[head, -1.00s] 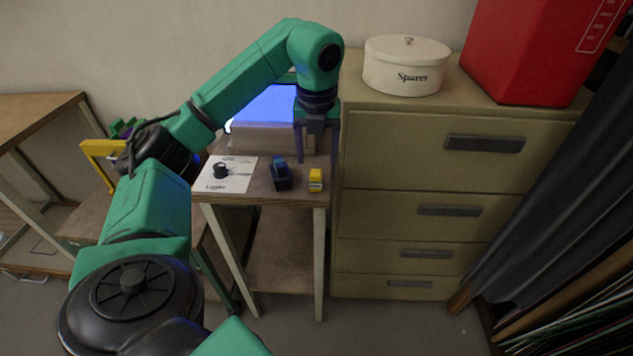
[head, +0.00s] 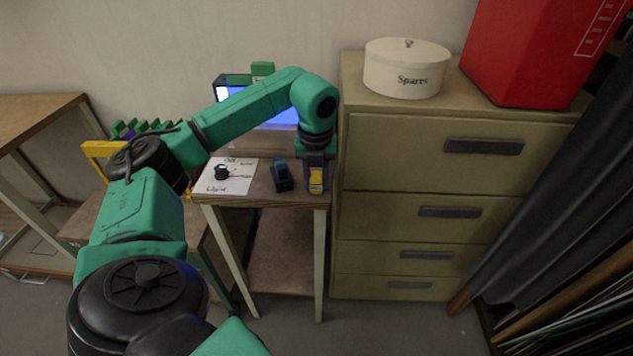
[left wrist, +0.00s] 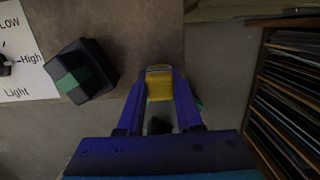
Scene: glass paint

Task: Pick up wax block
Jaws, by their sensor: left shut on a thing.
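The small yellow block with a pale end, which I take to be the wax block (head: 316,181), is at the front right corner of the small table (head: 262,184). My left gripper (head: 316,178) comes down over it from above and is shut on it, one finger on each side. In the left wrist view the yellow block (left wrist: 160,84) sits between the fingertips of my left gripper (left wrist: 159,90). I cannot tell whether it still touches the table. My right gripper is not in view.
A paper sheet (head: 229,176) with a small black knob lies farther left. A lit blue screen (head: 284,113) is behind. A drawer cabinet (head: 390,160) stands close on the right.

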